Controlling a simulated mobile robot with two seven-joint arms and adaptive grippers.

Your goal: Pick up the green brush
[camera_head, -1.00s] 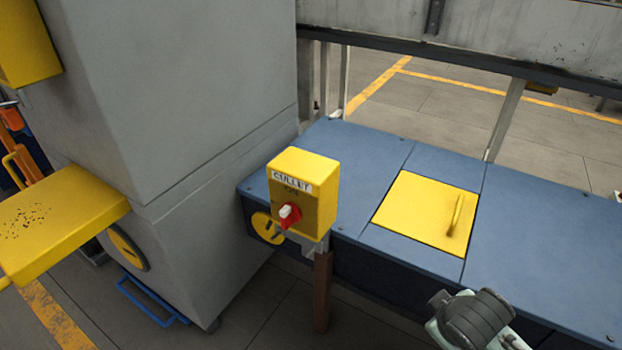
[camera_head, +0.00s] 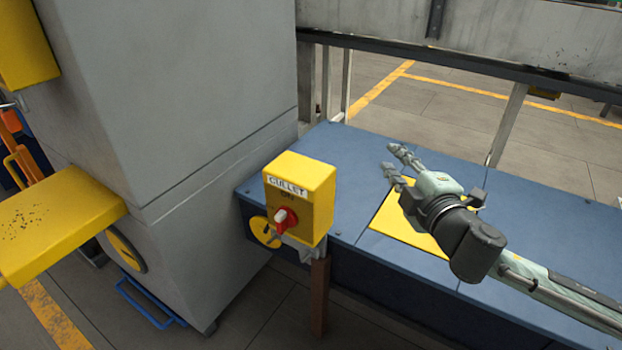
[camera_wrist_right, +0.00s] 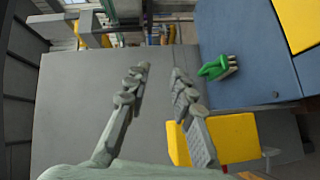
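The green brush (camera_wrist_right: 214,68) lies on the blue bench top (camera_wrist_right: 245,40) in the right wrist view, with several pale stubs at its right end. It does not show in the head view. My right gripper (camera_head: 396,162) is open and empty above the yellow hatch area of the bench, its fingers pointing left. In the right wrist view its two fingers (camera_wrist_right: 160,72) stand apart with a gap between them. The brush is to the right of the fingers there, clear of both. My left gripper is in neither view.
A yellow control box (camera_head: 301,198) with a red knob stands at the bench's front left. It also shows in the right wrist view (camera_wrist_right: 235,138). A tall grey cabinet (camera_head: 190,100) borders the bench on the left. A yellow hatch (camera_head: 395,218) is partly under my right arm.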

